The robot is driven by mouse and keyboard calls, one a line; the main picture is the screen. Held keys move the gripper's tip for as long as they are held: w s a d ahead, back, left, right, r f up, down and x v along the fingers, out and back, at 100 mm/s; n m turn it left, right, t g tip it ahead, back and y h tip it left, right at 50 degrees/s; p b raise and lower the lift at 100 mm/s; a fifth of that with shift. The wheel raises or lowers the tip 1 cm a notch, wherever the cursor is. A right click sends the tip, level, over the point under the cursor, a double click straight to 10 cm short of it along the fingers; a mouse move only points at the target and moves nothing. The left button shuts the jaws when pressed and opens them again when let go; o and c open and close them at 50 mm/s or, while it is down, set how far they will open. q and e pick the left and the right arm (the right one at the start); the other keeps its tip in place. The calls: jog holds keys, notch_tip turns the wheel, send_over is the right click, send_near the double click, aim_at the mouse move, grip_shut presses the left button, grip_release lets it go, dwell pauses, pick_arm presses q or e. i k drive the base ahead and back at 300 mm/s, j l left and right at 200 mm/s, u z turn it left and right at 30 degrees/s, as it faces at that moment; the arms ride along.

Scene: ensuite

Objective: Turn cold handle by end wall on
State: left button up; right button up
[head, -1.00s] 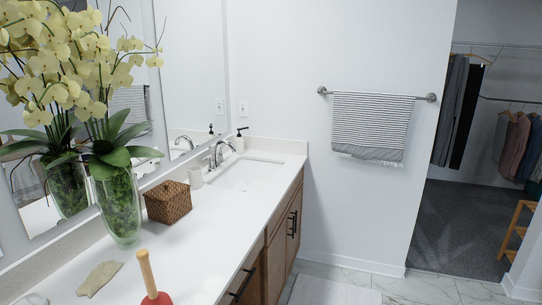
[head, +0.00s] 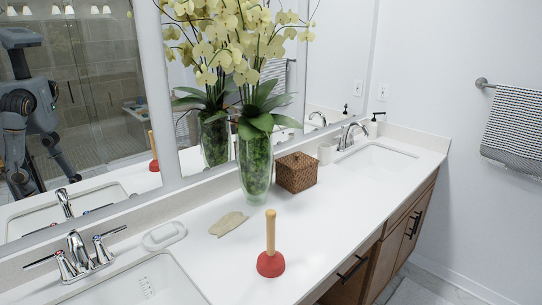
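The far sink (head: 375,160) is set in the white counter near the end wall (head: 450,90). Its chrome faucet (head: 350,134) stands behind the basin, close to the mirror. The faucet is small here, and I cannot tell its cold handle from the hot one or how that handle is turned. No water stream is visible at it. Neither of my grippers shows directly in the head view. Part of my body is reflected in the mirror at the left, with the grippers not clear.
A nearer faucet (head: 78,250) is at lower left. A towel (head: 515,125) hangs at right.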

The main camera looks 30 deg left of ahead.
aim_at(97, 239)
jog(key=u, duration=2.15)
